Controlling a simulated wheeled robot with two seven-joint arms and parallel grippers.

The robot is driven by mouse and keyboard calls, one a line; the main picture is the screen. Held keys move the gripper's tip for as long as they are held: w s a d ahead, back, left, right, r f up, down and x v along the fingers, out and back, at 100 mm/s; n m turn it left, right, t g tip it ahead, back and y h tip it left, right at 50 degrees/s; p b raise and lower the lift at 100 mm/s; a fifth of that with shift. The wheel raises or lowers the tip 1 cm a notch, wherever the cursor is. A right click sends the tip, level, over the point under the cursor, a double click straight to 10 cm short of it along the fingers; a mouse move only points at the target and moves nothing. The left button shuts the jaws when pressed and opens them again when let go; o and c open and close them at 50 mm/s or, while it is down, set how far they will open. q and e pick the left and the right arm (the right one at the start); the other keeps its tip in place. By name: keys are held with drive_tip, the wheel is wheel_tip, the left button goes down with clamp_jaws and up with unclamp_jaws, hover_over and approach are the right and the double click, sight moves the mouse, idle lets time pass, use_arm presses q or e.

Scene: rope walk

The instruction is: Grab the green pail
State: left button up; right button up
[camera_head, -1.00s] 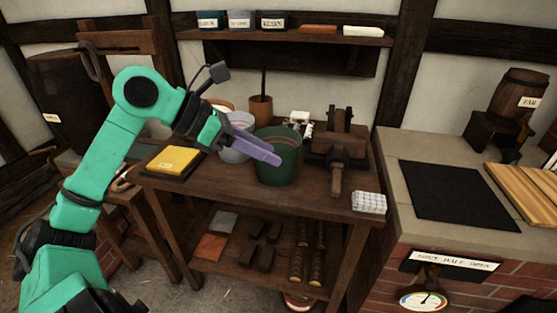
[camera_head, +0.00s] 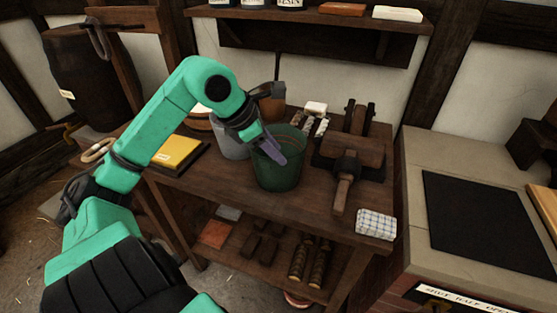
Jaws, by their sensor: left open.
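The green pail (camera_head: 278,175) stands upright on the wooden table (camera_head: 225,187), near its middle. My left gripper (camera_head: 272,150) is open and points down over the left part of the pail's rim. Part of the pail's far left rim is hidden behind the gripper. My right gripper is not in view.
A grey pail (camera_head: 230,143) stands close left of the green pail. A yellow block (camera_head: 177,153) lies further left. A wooden vise-like tool (camera_head: 348,158) and a checked cloth bundle (camera_head: 375,224) are to the right. A shelf (camera_head: 310,20) hangs behind.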

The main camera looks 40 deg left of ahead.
sight(286, 166)
use_arm(q)
drive_tip(key=p+x, duration=0.2)
drive_tip(key=x, duration=0.3)
drive_tip(key=shift+s+d+f, duration=0.1)
drive_tip(key=shift+d, duration=0.1)
drive_tip(key=shift+f, duration=0.15)
clamp_jaws()
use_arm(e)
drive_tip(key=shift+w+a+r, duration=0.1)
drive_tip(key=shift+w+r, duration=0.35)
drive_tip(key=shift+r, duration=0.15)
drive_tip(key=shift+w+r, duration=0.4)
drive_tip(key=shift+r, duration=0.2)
